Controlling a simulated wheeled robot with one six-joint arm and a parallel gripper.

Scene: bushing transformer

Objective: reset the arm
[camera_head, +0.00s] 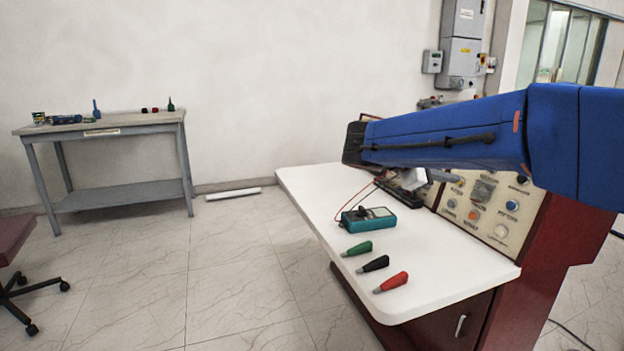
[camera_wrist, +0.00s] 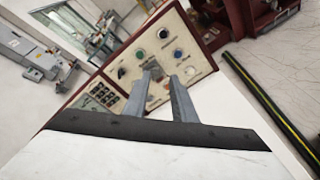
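My blue arm reaches in from the right in the head view, above the control panel side of the white table. My gripper shows in the wrist view (camera_wrist: 159,77), with its two grey fingers apart. I see nothing held between them. The control panel (camera_wrist: 183,55), with its knobs and buttons, lies beyond the fingertips. I cannot tell how far the fingertips are from it. In the head view the arm's wrist hides part of the table's far end and the panel, and the fingers are hard to make out.
On the white table (camera_head: 440,285) lie a teal multimeter (camera_head: 368,219) and green (camera_head: 358,249), black (camera_head: 373,264) and red (camera_head: 391,282) bushings. The panel (camera_head: 483,207) borders the table on the right. A grey workbench (camera_head: 110,128) stands by the left wall. Open floor lies between.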

